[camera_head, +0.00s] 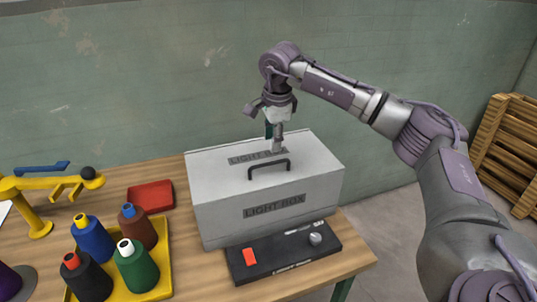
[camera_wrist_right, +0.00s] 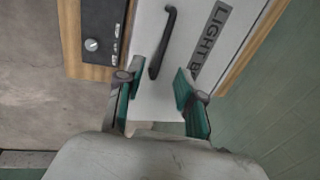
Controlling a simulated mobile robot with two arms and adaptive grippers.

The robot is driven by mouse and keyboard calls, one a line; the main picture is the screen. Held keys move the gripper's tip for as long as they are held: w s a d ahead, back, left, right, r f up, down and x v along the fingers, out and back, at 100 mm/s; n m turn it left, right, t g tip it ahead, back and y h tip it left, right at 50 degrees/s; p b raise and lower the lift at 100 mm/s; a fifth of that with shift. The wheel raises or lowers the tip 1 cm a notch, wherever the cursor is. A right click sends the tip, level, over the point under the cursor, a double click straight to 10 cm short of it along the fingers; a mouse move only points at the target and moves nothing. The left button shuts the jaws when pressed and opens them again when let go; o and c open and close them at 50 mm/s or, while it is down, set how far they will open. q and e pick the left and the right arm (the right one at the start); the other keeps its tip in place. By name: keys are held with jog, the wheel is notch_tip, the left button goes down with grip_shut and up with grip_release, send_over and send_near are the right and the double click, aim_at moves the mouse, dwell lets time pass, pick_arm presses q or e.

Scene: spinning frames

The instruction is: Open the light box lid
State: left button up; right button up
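A grey-white light box (camera_head: 215,212) with "LIGHT BOX" lettering stands on the wooden table, its lid (camera_head: 312,150) closed. A black handle (camera_head: 268,166) is on top of the lid. My right gripper (camera_head: 276,145) is above the back part of the lid, behind the handle, pointing down. In the right wrist view the right gripper (camera_wrist_right: 158,88) is open, its green-padded fingers apart, with the handle (camera_wrist_right: 163,42) ahead between and beyond the fingertips, not gripped. My left gripper is not in view.
A black control panel (camera_head: 270,268) with a red switch and a knob sits before the box. A wall is behind; a wooden pallet (camera_head: 510,150) stands right.

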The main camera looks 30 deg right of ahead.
aim_at(270, 164)
jog(key=f, duration=0.2)
jog(key=w+f+p, duration=0.1)
jog(key=f, duration=0.3)
jog(key=shift+w+d+f, duration=0.25)
jog(key=shift+w, duration=0.1)
jog(key=shift+f+p, duration=0.3)
jog(key=shift+f, duration=0.05)
jog(key=shift+w+f, duration=0.15)
jog(key=shift+f, duration=0.35)
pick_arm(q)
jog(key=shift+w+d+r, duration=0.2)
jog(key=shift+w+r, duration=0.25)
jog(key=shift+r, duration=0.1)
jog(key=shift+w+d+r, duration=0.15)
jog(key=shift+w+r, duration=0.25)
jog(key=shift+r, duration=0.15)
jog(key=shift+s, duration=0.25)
pick_arm(e)
grip_shut()
